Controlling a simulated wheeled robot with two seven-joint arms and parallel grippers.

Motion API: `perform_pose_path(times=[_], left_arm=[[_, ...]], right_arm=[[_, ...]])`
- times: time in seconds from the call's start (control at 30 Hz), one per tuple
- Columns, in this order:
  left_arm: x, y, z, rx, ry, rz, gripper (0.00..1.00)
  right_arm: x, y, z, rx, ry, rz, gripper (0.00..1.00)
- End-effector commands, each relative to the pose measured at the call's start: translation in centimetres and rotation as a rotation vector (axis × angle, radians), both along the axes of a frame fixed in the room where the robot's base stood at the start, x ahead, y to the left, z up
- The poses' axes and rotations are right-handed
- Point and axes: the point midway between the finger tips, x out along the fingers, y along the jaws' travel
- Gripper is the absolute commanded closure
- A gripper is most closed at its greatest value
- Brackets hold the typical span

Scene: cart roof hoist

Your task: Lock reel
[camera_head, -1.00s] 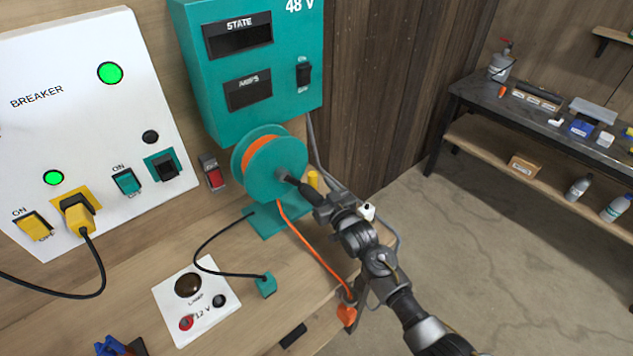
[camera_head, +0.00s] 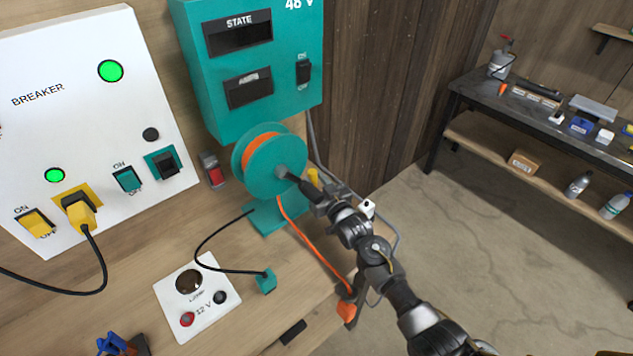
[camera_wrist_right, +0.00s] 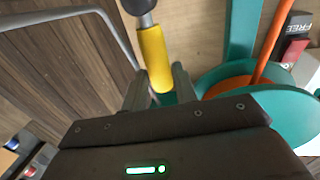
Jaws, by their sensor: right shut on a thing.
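The teal reel (camera_head: 262,183) with orange cable stands on the bench under the teal 48 V box; it also shows at the right of the wrist view (camera_wrist_right: 218,75). A small red and grey block (camera_head: 212,169) is on the wall left of the reel; in the wrist view it reads FREE (camera_wrist_right: 299,24). My right gripper (camera_wrist_right: 160,82) is beside the reel's front. Its fingers are on either side of a yellow handle (camera_wrist_right: 153,55) with a grey end, shut on it. The handle shows partly behind the gripper in the head view (camera_head: 313,177). My left gripper is out of view.
The white breaker panel (camera_head: 60,120) has green lights and a yellow plug. The orange cable runs to an orange hook end (camera_head: 346,309) at the bench edge. Open floor lies right.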

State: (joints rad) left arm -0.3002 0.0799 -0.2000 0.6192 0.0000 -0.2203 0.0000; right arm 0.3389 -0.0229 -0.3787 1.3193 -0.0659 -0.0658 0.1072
Motion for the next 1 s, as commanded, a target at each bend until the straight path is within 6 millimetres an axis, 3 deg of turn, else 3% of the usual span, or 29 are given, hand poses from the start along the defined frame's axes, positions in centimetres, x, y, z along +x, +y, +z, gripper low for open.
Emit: perform_pose_path(times=[0.17,0.5,0.83,0.87,1.0], left_arm=[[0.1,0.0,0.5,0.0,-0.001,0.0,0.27],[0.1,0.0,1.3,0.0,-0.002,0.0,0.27],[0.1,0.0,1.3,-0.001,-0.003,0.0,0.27],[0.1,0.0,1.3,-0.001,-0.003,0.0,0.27],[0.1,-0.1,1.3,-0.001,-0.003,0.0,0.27]], right_arm=[[0.4,-0.6,0.2,0.066,0.047,-0.002,1.0],[2.2,-3.0,-0.6,0.385,0.28,-0.001,1.0],[2.2,-3.1,-0.7,0.403,0.293,0.0,1.0],[2.2,-3.1,-0.7,0.403,0.292,0.0,0.68],[2.2,-3.1,-0.7,0.403,0.292,0.0,0.5]])
